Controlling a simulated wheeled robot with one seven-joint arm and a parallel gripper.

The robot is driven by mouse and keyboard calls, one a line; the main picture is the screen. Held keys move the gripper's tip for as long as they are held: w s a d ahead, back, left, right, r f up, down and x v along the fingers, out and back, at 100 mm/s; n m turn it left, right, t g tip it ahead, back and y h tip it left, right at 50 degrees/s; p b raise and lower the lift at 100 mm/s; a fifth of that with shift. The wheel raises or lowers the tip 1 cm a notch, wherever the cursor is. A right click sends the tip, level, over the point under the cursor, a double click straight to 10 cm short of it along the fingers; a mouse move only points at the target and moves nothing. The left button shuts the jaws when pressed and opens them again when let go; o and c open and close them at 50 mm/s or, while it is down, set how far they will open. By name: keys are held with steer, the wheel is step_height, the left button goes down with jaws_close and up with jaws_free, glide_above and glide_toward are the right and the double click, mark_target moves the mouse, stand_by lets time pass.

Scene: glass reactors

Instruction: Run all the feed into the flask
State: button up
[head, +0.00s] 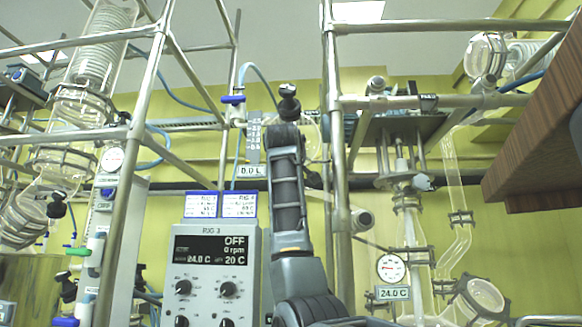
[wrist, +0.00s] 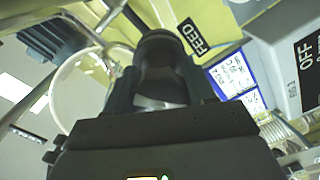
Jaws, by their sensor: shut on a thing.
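My gripper (wrist: 163,92) is shut on a black knob (wrist: 165,60), which stands between its fingers in the wrist view. I cannot tell which glass vessel is the flask.
The Rig 3 control box (head: 216,275) shows OFF, 0 rpm. Steel frame posts (head: 336,200) stand close to my arm. A coiled condenser (head: 105,50) is at left, more glassware (head: 478,298) at right, and a brown overhanging block (head: 535,135) at far right.

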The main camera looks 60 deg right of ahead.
steer(key=m+p, duration=0.4)
steer(key=m, duration=0.6)
steer(key=shift+f, duration=0.2)
steer(key=m+p, duration=0.1)
steer(key=m, duration=0.2)
steer(key=shift+w+m+p, duration=0.1)
steer(key=shift+m+p, duration=0.3)
steer(key=m+p, duration=0.2)
steer(key=m, duration=0.4)
steer(key=shift+w+f, duration=0.1)
steer(key=m+p, duration=0.2)
steer(key=m, duration=0.5)
steer(key=shift+m, duration=0.3)
steer(key=m, duration=0.7)
steer(key=shift+a+r, duration=0.1)
steer(key=shift+r, duration=0.1)
steer(key=shift+r+m, duration=0.2)
steer(key=shift+m, duration=3.3)
